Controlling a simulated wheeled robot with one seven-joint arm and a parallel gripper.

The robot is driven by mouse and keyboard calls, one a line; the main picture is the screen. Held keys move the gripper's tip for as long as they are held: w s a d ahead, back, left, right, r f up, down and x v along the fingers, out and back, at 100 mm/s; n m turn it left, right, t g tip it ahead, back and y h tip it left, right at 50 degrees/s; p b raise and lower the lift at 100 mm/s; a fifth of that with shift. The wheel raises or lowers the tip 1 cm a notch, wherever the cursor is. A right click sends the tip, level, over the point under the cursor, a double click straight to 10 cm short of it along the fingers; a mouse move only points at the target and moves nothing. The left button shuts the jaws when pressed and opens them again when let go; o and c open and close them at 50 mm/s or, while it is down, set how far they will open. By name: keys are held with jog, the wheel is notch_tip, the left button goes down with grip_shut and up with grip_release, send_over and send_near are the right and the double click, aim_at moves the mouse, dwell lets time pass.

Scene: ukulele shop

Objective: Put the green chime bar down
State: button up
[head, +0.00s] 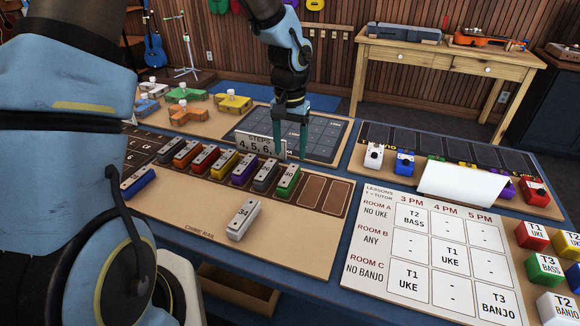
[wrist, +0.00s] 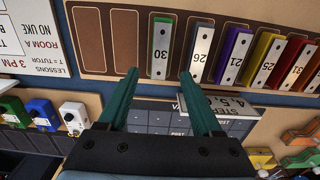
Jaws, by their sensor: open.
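The green chime bar (head: 288,181), marked 30, sits in a slot of the chime rail (head: 232,232), at the right end of the row of bars. In the wrist view the green bar (wrist: 161,48) lies just beyond the fingertips and between their lines. My gripper (head: 293,155) is open and empty, with its teal fingers over the far edge of the rail, behind the green bar. In the wrist view nothing is between the fingers of my gripper (wrist: 160,75). The exact gap to the bar is hard to tell.
Two empty brown slots (head: 323,194) lie right of the green bar; a grey bar (head: 265,176) stands left of it. A loose silver bar (head: 243,220) marked 34 lies in front. A "STEPS" card (head: 260,145) stands close to my fingers. A lesson board (head: 430,250) is at right.

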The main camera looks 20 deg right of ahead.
jog(key=w+a+r+n, duration=0.1)
jog(key=a+r+n, duration=0.15)
jog(key=a, duration=0.55)
jog(key=w+a+r+n, duration=0.1)
jog(key=a+r, duration=0.2)
jog(key=a, duration=0.5)
jog(key=s+a+r+n+t, duration=0.1)
jog(key=s+a+n, duration=0.3)
jog(key=a, duration=1)
jog(key=shift+s+r+t, duration=0.15)
jog(key=shift+s+t, duration=0.15)
jog(key=shift+s, duration=0.7)
